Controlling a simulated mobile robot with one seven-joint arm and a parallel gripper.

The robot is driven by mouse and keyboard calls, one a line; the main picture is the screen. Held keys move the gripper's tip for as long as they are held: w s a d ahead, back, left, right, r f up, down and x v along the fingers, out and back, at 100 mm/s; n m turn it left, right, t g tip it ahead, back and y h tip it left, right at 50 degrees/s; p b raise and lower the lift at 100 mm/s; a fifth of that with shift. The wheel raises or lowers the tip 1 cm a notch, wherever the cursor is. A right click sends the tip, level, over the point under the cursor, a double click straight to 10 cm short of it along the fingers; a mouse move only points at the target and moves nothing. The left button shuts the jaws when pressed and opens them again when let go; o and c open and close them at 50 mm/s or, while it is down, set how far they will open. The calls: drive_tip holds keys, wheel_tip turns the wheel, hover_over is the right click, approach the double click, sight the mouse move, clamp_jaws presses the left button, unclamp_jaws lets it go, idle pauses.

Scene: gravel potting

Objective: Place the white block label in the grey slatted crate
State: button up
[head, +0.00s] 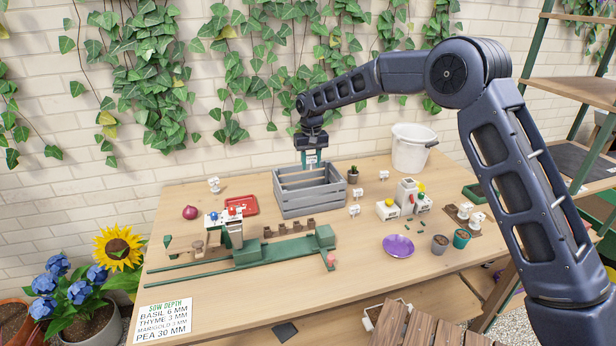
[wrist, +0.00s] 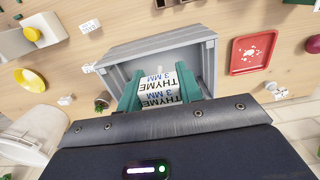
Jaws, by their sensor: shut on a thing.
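The white block label (wrist: 157,88) reads "THYME 3 MM" on the faces I see in the wrist view. My gripper (wrist: 158,92) is shut on it, with a green finger on each side. In the head view my gripper (head: 311,158) points down over the grey slatted crate (head: 310,201), and a small white part of the label shows between the fingers. The crate (wrist: 150,50) lies beneath the label in the wrist view, its inside partly hidden by the gripper. I cannot tell the exact height of the label above the crate floor.
A red tray (head: 241,205) and a green rail fixture (head: 275,250) stand left and in front of the crate. A small potted plant (head: 353,174) and small white labels (head: 355,210) stand close on its right. A white bucket (head: 411,150) is at back right.

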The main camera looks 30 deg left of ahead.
drive_tip(key=a+f, duration=0.1)
drive_tip(key=f, duration=0.5)
drive_tip(key=w+a+f, duration=0.1)
drive_tip(key=f, duration=0.6)
drive_tip(key=w+a+f, duration=0.1)
drive_tip(key=f, duration=0.6)
drive_tip(key=shift+a+f, duration=0.15)
drive_tip(key=shift+a, duration=0.15)
drive_tip(key=shift+s+f, duration=0.1)
drive_tip(key=shift+f, duration=0.05)
drive_tip(key=o, duration=1)
drive_tip(key=shift+c, duration=0.2)
wheel_tip(320, 180, up, 12)
